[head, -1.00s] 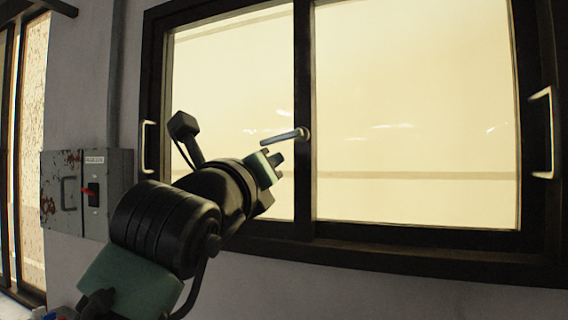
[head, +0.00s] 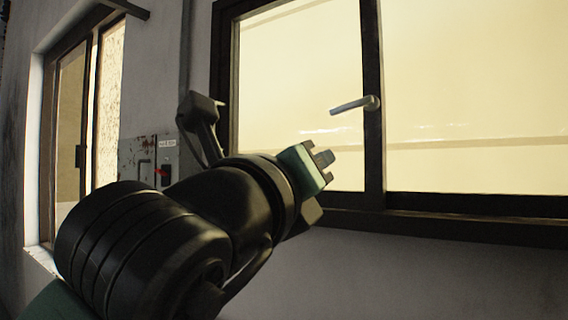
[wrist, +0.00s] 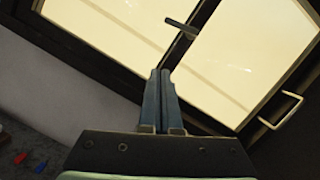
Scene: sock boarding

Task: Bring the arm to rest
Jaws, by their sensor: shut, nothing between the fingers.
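My gripper (head: 325,158) is raised in front of the wall, left of the window's middle post in the head view. It points up and to the right, and its fingers are shut with nothing between them. In the wrist view my gripper (wrist: 162,75) shows both fingers closed together, pointing toward the window (wrist: 150,30). The gripper looks apart from the window handle (head: 355,104); the exact gap to the window cannot be told.
A grey switch box (head: 148,158) with a red lever hangs on the wall, partly behind my arm. Another window (head: 75,150) stands at the left. Small red and blue items (wrist: 40,167) lie low at the left in the wrist view.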

